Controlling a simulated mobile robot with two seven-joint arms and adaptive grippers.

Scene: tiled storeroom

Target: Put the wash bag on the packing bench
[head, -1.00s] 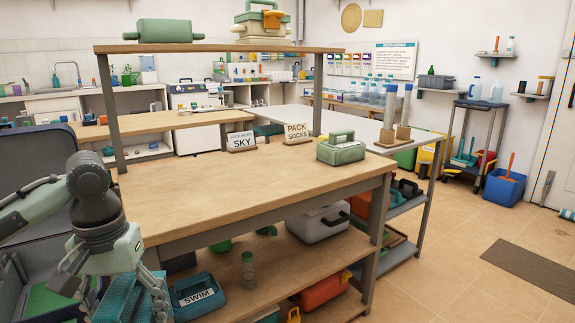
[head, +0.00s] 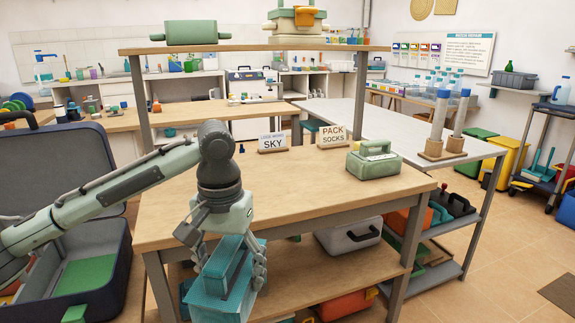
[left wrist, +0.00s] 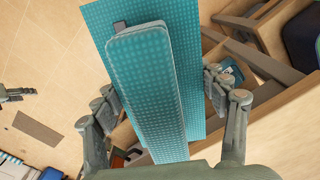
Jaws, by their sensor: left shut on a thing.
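The teal wash bag (head: 222,283) hangs in my left gripper (head: 228,268), whose fingers close on its two sides. The left wrist view shows its dotted teal surface (left wrist: 150,85) between the fingers. The bag is in front of the packing bench (head: 300,195), near its front left corner and lower than its wooden top. I cannot tell whether it touches the bench edge.
A green case (head: 374,163) sits at the bench's right end. Two signs, SKY (head: 272,143) and PACK SOCKS (head: 334,137), stand at the back. The middle top is clear. An open suitcase (head: 85,290) stands left.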

